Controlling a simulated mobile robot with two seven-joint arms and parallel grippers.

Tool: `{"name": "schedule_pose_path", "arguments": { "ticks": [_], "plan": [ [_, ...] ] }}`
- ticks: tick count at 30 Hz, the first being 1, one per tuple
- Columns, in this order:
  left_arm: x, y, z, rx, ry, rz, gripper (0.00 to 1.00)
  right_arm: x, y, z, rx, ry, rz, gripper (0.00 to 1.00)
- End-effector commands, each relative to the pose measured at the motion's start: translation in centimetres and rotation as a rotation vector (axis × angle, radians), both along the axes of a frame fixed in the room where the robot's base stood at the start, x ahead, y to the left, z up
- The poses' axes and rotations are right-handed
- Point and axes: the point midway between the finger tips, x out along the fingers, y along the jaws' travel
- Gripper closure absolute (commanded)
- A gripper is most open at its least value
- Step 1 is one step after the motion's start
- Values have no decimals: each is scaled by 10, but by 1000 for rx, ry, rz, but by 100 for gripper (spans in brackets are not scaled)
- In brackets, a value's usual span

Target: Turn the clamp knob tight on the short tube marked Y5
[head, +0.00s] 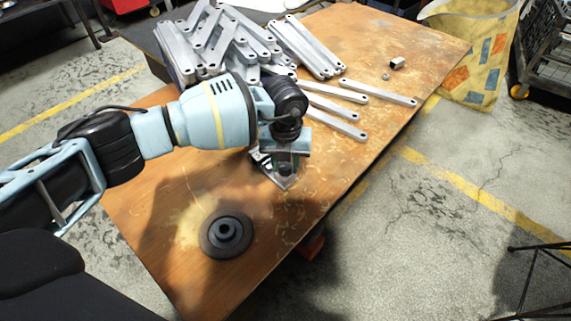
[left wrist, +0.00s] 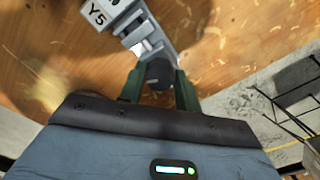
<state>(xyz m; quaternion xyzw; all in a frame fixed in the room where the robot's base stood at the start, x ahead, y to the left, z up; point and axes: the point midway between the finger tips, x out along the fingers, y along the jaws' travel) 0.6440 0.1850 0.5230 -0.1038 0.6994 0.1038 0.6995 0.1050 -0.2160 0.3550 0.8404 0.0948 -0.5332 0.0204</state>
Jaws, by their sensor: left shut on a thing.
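My left gripper (head: 285,170) is over the wooden table, pointing down. In the left wrist view its green fingers (left wrist: 159,90) are shut on a dark round clamp knob (left wrist: 158,72). The knob sits at the near end of a grey metal clamp part (left wrist: 143,28). A pale block marked Y5 (left wrist: 97,14) is beside it at the top edge of that view, partly cut off. In the head view the gripper hides most of this fixture; only a bit of its metal base (head: 284,183) shows. The short tube's full shape cannot be told. My right gripper is not in view.
A heap of galvanized bars (head: 212,38) lies at the back of the table (head: 170,212), with several loose bars (head: 335,108) to its right. A small block (head: 397,63) and nut lie farther right. A dark round disc (head: 226,234) is near the front. A yellow bag (head: 470,50) stands beyond.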

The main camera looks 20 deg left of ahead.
Motion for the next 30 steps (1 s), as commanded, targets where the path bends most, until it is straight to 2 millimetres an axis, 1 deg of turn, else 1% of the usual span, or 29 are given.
{"name": "schedule_pose_path", "arguments": {
  "ticks": [3, 24, 27, 30],
  "plan": [
    [0, 0, -1, 0, 1, -141, 90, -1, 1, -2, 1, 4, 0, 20],
    [0, 0, -2, 0, 2, -982, 90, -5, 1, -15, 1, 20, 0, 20],
    [-1, 0, -2, -2, 3, -1097, 90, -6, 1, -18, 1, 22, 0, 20],
    [-1, 0, -2, -1, 2, -1177, 90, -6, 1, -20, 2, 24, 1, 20]
  ]
}}
